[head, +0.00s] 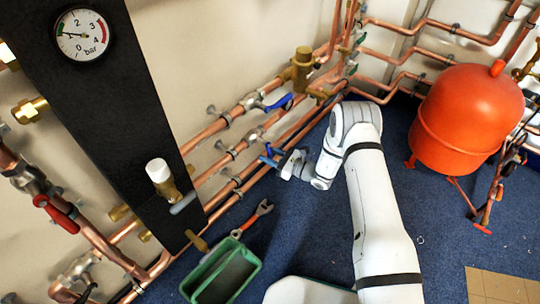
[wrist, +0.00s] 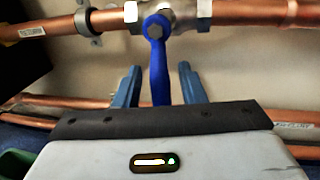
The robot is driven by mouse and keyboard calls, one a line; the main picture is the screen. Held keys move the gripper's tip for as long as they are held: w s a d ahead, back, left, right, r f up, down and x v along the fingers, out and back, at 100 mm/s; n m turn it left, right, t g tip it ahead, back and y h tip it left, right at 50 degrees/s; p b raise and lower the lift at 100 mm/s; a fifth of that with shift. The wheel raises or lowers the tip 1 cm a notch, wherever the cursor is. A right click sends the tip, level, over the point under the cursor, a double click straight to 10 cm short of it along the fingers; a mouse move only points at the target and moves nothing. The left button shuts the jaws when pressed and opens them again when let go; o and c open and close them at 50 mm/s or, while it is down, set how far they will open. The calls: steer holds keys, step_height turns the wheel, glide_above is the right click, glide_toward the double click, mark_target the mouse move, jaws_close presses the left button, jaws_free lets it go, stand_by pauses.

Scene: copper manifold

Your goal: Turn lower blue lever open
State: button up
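The blue lever (wrist: 159,72) hangs from a silver valve (wrist: 172,14) on a copper pipe in the wrist view. It points down in the picture, crosswise to the pipe. My gripper (wrist: 160,84) is open, with one blue finger on each side of the lever and a visible gap on both sides. The lever's lower end is hidden behind the gripper body. In the head view my gripper (head: 270,156) is at the lower pipe's valve (head: 254,137), where lever and fingers are hard to tell apart. An upper blue lever (head: 279,103) sits above, apart from my gripper.
Copper pipes (head: 222,126) run along the wall behind and below the gripper. A black panel with a gauge (head: 82,34) stands left. A green bin (head: 221,272) and a wrench (head: 254,216) lie on the blue floor. A red tank (head: 466,118) stands right.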

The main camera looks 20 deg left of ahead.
steer(key=shift+c, duration=0.5)
jaws_close()
